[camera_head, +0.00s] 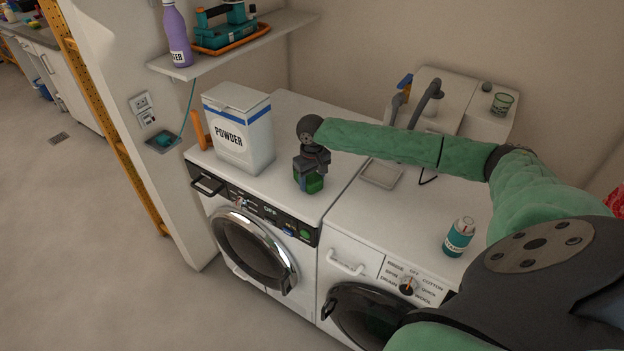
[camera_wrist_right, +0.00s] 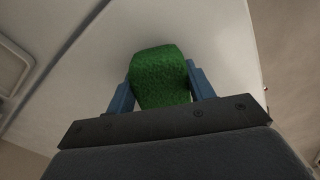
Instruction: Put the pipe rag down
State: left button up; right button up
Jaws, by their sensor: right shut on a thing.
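The pipe rag is a green, rough-textured block in the right wrist view (camera_wrist_right: 160,72); it also shows in the head view (camera_head: 316,186). My right gripper (camera_head: 307,182) points down over the front part of the left white machine's top (camera_head: 287,160). It is shut on the rag, with a blue finger on each side of it. The rag is at or just above the white top; I cannot tell whether it touches. My left gripper is not in view.
A white powder box (camera_head: 237,128) stands to the left of the gripper. A teal bottle (camera_head: 459,238) stands on the right machine near its front. A grey tray (camera_head: 382,174) lies farther back. A shelf (camera_head: 240,45) hangs above. White top around the rag is mostly clear.

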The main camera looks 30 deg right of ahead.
aim_at(312, 177)
jog(key=o, duration=0.6)
jog(key=shift+f, duration=0.1)
jog(key=o, duration=0.4)
jog(key=shift+c, duration=0.2)
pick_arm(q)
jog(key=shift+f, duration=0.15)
pick_arm(e)
jog(key=shift+r, duration=0.25)
pick_arm(q)
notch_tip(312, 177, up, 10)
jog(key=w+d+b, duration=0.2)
jog(key=b, duration=0.2)
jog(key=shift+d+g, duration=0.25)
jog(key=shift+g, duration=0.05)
pick_arm(e)
notch_tip(312, 177, up, 12)
jog(key=shift+f, duration=0.15)
